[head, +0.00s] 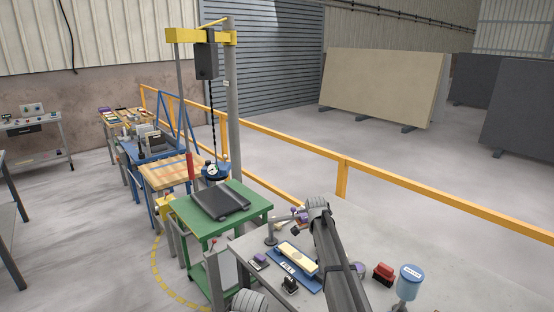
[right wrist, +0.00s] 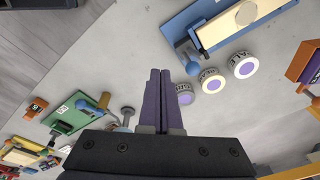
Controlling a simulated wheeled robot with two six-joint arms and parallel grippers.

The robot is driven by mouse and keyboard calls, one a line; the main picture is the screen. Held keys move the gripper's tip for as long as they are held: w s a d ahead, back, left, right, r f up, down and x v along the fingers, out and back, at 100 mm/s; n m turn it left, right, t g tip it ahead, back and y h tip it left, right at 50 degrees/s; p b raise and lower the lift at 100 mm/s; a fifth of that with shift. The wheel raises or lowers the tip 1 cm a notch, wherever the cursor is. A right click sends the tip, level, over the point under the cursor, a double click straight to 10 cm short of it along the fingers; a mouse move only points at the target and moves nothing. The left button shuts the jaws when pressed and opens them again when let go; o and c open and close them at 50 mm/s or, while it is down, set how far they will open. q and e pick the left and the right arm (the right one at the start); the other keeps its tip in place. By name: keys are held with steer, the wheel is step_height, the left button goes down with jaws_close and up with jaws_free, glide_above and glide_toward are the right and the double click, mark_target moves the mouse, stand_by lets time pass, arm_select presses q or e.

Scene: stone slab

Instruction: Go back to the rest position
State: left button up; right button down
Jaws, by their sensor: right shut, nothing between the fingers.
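My right arm (head: 340,262) rises from the bottom of the head view, over the grey workbench (head: 240,241). Its gripper is mostly hidden behind the arm there. In the right wrist view my right gripper (right wrist: 160,73) shows two dark purple fingers pressed together, with nothing between them. The fingers are apart from the things seen beyond them, including several round labelled discs (right wrist: 243,65) and a blue tray (right wrist: 190,28).
On the bench are a blue tray with a pale bar (head: 298,257), a red block (head: 384,273) and a blue-topped container (head: 409,281). A green table (head: 252,207) with a dark slab (head: 220,201) stands left, under a yellow hoist (head: 186,35). A yellow rail (head: 400,188) runs behind.

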steer(key=s+a+f+n+b, duration=0.2)
steer(key=s+a+n, duration=0.2)
steer(key=s+n, duration=0.3)
steer(key=s+a+f+n+b, duration=0.2)
steer(key=s+a+n, duration=0.3)
steer(key=s, duration=1.3)
steer(key=s+a+f+n+b, duration=0.2)
steer(key=s+a+f+n, duration=0.1)
steer(key=s+n, duration=0.7)
steer(key=s+a, duration=0.1)
steer(key=s, duration=0.2)
steer(key=shift+s+a+f+g, duration=0.2)
steer(key=shift+s+f+g, duration=0.05)
steer(key=shift+g, duration=0.15)
